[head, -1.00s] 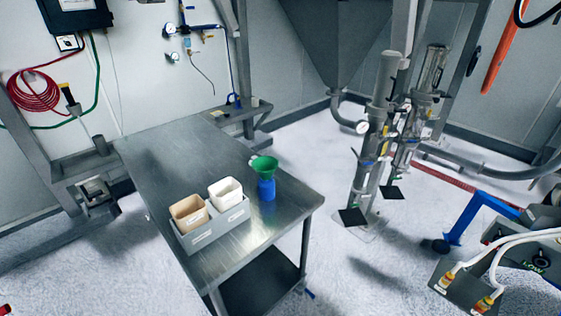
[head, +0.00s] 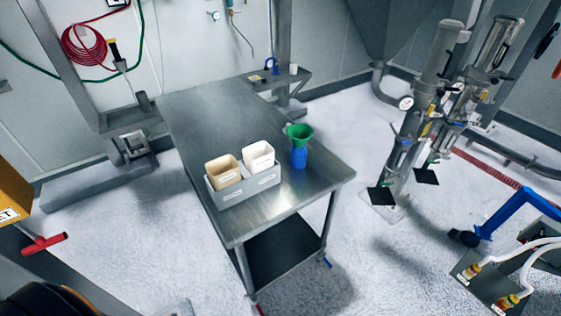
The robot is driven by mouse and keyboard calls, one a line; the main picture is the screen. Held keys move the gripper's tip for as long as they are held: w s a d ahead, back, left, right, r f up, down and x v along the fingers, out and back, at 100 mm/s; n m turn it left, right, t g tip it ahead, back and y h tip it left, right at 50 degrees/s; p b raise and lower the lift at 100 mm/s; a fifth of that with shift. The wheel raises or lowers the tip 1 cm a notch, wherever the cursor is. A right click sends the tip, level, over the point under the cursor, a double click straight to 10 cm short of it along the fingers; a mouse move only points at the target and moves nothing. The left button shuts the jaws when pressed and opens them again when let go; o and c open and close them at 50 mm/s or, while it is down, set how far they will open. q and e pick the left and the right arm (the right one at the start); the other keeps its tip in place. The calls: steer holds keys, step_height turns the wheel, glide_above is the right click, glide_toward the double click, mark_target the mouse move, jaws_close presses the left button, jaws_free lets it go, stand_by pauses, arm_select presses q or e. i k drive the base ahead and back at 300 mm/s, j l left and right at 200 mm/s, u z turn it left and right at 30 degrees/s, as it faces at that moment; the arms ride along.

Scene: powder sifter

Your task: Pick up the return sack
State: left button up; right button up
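I cannot make out a return sack in the head view. The steel table (head: 215,115) stands in the middle of the view and holds a grey tray (head: 247,190) with a tan tub (head: 222,170) and a white tub (head: 258,156) in it. A green funnel (head: 299,132) sits on a blue bottle (head: 299,158) beside the tray. No sack lies on the bare tabletop. Neither of my grippers is in view.
An orange-yellow box (head: 12,200), its label cut off, shows at the left edge near a red handle (head: 43,243). A dark rounded object is at the bottom left. Steel sifter columns (head: 440,75) and a blue-armed unit (head: 515,212) stand right. Floor around the table is mostly clear.

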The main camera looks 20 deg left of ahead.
mark_target(258, 157)
steer(key=i+l+u, duration=0.1)
steer(key=u, duration=0.3)
steer(key=i+l+u, duration=0.1)
steer(key=u, duration=0.3)
steer(key=i+l+u, duration=0.1)
steer(key=u, duration=0.3)
steer(key=l, duration=0.1)
